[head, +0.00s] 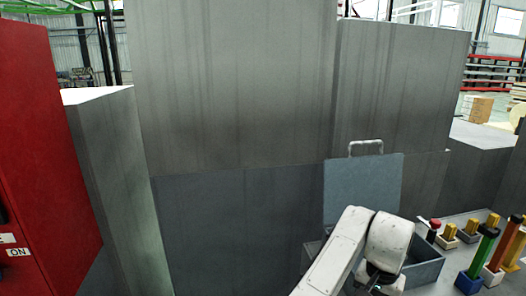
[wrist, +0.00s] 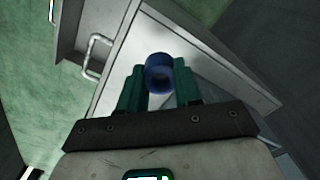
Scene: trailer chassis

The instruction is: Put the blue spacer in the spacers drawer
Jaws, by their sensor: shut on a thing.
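The blue spacer (wrist: 158,86), a short ring with a hole through it, is between the two green fingers of my gripper (wrist: 159,80) in the wrist view. The gripper is shut on it. Beyond the spacer is a pale grey drawer (wrist: 238,68), seen at a slant, with a light inside face. I cannot read any label on it, so I cannot tell whether it is the spacers drawer. In the head view my white arm reaches to the lower right; the fingers and the spacer are hidden there.
A metal bar handle (wrist: 96,57) shows left of the drawer. In the head view, a grey open box (head: 428,271) and an upright grey panel (head: 362,195) stand by my arm. Several coloured handled tools (head: 480,258) stand right. A red cabinet (head: 35,150) is at left.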

